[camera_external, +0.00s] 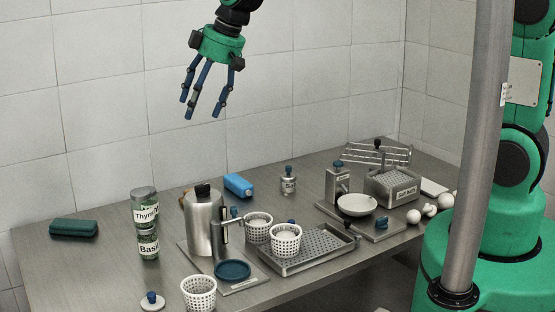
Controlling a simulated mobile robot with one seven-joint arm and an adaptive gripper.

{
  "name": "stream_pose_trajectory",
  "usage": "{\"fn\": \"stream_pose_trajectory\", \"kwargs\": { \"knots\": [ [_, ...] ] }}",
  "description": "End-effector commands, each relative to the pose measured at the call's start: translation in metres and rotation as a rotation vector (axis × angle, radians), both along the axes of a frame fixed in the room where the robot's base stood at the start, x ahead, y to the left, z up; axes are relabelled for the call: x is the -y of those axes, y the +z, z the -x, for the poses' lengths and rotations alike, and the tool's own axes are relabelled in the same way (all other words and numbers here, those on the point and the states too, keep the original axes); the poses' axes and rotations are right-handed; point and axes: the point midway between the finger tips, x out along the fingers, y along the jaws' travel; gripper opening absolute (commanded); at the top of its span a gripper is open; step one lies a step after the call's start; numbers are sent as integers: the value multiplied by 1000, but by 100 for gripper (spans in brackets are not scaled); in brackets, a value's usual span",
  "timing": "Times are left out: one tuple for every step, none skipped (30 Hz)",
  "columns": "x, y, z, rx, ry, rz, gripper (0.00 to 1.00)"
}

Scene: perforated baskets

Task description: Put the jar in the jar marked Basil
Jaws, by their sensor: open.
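A glass jar labelled Thyme (145,209) and a glass jar marked Basil (148,246) are at the left of the table. The Thyme jar appears directly above the Basil jar, at its mouth and slightly offset to the left. I cannot tell whether it rests inside the mouth or on the rim. Green contents show in the jars. My gripper (200,108) has blue fingers spread open and empty. It hangs high above the table, up and to the right of the jars, clear of everything.
A white lid with a blue knob (152,302) lies at the front edge. A steel pot (203,225) stands right of the jars. White perforated baskets (199,294) and a perforated tray (306,250) fill the middle. A green case (74,228) lies at left, with bare table around it.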

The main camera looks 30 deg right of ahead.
Motion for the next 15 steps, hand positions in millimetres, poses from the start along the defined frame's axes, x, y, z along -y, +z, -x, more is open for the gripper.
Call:
{"fn": "stream_pose_trajectory", "kwargs": {
  "knots": [
    [18,19,7,7,-31,-4,68],
    [28,27,12,7,-48,-5,68],
    [42,39,19,9,-72,-6,68],
    [51,48,24,10,-90,-7,68],
    [61,55,30,10,-108,-9,68],
    [74,66,38,14,-134,-11,68],
    [83,73,44,15,-150,-11,68],
    [93,80,51,15,-168,-11,68],
    [105,89,60,18,-193,-12,68],
    [114,96,67,19,-212,-14,68],
    [123,102,74,22,-230,-15,68],
    [136,109,84,23,-255,-16,68],
    [144,115,92,25,-273,-16,68],
    [153,120,100,28,-292,-18,68],
    [164,126,110,30,-317,-18,68]
  ]
}}
